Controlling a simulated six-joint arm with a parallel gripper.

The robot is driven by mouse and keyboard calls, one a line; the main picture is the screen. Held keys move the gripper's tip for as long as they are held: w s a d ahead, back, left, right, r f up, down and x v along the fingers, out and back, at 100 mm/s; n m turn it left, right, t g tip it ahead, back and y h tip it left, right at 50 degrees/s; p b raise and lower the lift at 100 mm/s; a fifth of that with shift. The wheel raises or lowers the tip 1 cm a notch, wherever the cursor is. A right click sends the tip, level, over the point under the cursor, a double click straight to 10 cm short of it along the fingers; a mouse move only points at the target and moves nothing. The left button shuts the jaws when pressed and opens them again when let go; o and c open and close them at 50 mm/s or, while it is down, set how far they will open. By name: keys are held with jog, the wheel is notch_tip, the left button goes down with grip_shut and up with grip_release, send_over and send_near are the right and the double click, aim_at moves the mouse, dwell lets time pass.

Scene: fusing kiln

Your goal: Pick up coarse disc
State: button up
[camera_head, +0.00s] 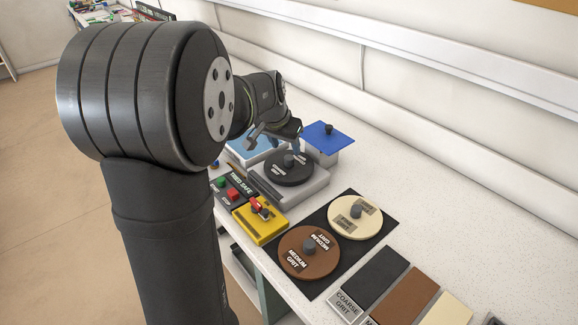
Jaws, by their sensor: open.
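The coarse disc (283,174) is black with white lettering and a small grey knob (289,160) at its centre. It lies flat on a grey machine base (303,189) on the bench. My gripper (276,142) is open and empty, with its fingers spread just above and behind the disc's knob as seen here. The gap between the fingers and the knob is hard to judge from this single view.
A brown medium-grit disc (291,258) and a cream disc (345,226) lie on a black mat (324,281). A yellow switch box (262,228) stands in front. A blue-lidded box (328,134) is behind the base. Black, brown and cream slabs (376,272) lie at right.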

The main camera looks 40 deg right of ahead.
aim_at(289, 157)
jog(key=shift+x, duration=2.85)
jog(key=shift+w, duration=0.1)
grip_shut()
jog(key=shift+r, duration=0.15)
notch_tip(289, 157, up, 4)
jog(key=shift+f, duration=0.15)
jog(key=s+d+r, duration=0.2)
jog(key=s+r, duration=0.5)
jog(key=s, duration=0.4)
jog(key=shift+s, duration=0.25)
